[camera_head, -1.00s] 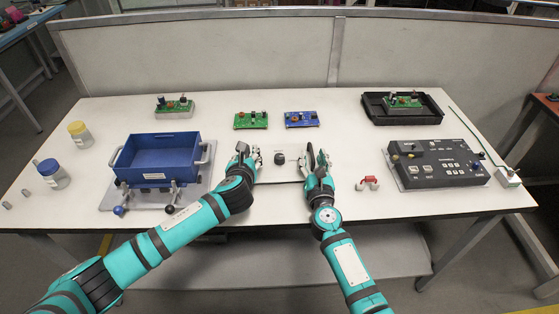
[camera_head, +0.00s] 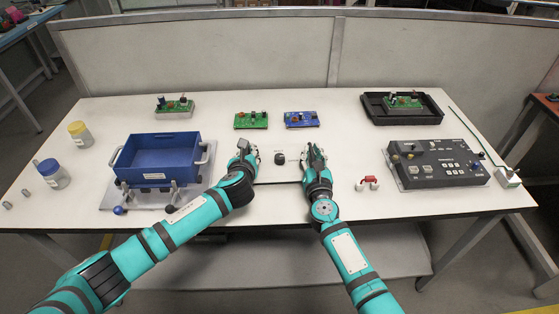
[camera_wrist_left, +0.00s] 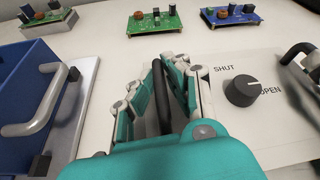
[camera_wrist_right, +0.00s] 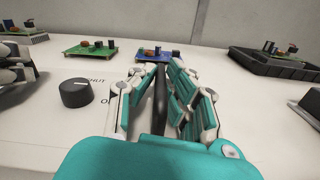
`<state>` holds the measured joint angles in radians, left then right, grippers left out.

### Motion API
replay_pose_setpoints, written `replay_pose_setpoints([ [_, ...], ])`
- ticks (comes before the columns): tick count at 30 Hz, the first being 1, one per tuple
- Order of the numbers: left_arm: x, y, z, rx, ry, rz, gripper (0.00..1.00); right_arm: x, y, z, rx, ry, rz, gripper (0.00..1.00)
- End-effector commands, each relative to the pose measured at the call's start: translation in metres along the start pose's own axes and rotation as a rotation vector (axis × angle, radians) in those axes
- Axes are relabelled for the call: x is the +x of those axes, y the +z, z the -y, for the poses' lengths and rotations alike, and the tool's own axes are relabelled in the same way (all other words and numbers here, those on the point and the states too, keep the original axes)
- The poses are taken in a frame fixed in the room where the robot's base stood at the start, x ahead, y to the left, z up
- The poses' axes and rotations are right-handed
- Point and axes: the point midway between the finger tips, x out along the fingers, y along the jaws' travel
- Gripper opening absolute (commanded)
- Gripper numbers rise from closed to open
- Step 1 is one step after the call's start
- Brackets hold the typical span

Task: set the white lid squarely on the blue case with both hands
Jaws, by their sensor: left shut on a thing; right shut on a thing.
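The white lid (camera_head: 278,172) lies low over the table's middle, hard to tell from the white tabletop. It bears a black knob (camera_head: 279,158) between SHUT and OPEN marks and has a black handle at each end. My left gripper (camera_head: 243,150) is shut on the left handle (camera_wrist_left: 162,90). My right gripper (camera_head: 314,155) is shut on the right handle (camera_wrist_right: 160,98). I cannot tell if the lid touches the table. The open blue case (camera_head: 158,176) stands to the left on a grey plate, with grey side handles and front clamps.
Green (camera_head: 251,120) and blue (camera_head: 301,119) circuit boards lie behind the lid. A red-handled part (camera_head: 369,182) and black control box (camera_head: 438,163) stand to the right. A black tray (camera_head: 372,111) is behind. Jars (camera_head: 52,174) stand far left.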

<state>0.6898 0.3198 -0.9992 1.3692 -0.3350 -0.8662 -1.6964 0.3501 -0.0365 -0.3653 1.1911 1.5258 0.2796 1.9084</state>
Motion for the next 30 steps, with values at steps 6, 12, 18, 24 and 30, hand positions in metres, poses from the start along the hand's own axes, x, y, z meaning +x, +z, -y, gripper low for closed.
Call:
replay_pose_setpoints([
  [6, 0.000, 0.000, -0.001, 0.000, 0.002, 0.000, 0.00, 0.000, 0.000, 0.001, 0.000, -0.002, 0.000, 0.00],
  [12, -0.001, 0.002, -0.001, 0.000, 0.002, 0.001, 0.00, 0.000, 0.003, 0.001, -0.001, -0.002, 0.002, 0.00],
  [18, -0.006, 0.017, 0.002, 0.000, 0.003, 0.001, 0.00, 0.000, 0.018, -0.002, -0.001, -0.003, 0.002, 0.00],
  [24, -0.015, 0.038, 0.007, 0.000, 0.003, 0.001, 0.00, 0.000, 0.042, -0.007, -0.001, -0.003, 0.002, 0.00],
  [30, -0.019, 0.047, 0.008, 0.000, 0.004, 0.001, 0.00, 0.000, 0.051, -0.008, -0.001, -0.004, 0.001, 0.00],
])
